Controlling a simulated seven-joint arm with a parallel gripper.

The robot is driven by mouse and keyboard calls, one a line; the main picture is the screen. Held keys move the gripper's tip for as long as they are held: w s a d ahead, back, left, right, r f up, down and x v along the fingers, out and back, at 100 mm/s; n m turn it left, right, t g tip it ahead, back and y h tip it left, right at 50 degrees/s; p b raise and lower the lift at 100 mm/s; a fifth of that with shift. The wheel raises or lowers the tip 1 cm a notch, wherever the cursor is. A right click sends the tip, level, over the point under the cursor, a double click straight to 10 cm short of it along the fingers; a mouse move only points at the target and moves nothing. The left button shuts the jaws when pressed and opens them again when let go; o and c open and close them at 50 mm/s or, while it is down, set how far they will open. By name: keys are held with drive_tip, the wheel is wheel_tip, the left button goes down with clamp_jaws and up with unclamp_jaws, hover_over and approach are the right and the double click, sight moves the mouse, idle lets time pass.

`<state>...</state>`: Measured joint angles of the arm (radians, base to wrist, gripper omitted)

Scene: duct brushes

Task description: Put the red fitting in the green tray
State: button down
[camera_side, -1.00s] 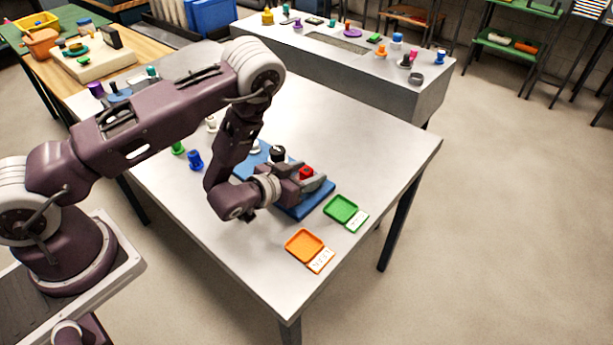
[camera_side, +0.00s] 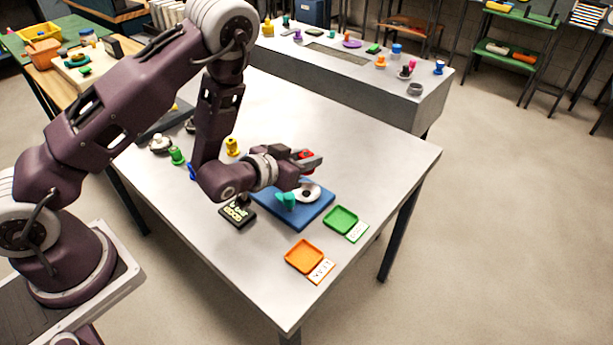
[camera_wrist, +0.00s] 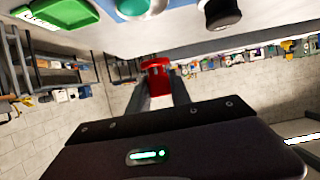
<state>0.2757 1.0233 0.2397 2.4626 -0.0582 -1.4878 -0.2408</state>
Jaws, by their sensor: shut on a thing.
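My gripper (camera_side: 308,160) is shut on the red fitting (camera_side: 305,154) and holds it in the air above the blue board (camera_side: 317,211). The red fitting also shows between the fingers in the wrist view (camera_wrist: 155,64). The green tray (camera_side: 342,219) lies on the table to the right of the board, in front of and below the gripper. It shows at the top left of the wrist view (camera_wrist: 62,12). The tray looks empty in the side view.
A black label block (camera_side: 238,213) lies beside the board. The table's right part is clear.

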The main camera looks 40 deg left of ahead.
drive_tip(key=d+r+h, duration=0.1)
drive_tip(key=d+r, duration=0.1)
drive_tip(key=m+g+h, duration=0.1)
drive_tip(key=m+h, duration=0.3)
hover_over(340, 221)
wheel_tip(340, 221, down, 3)
drive_tip(key=shift+m, duration=0.3)
wheel_tip(340, 221, down, 8)
drive_tip(key=shift+f, duration=0.4)
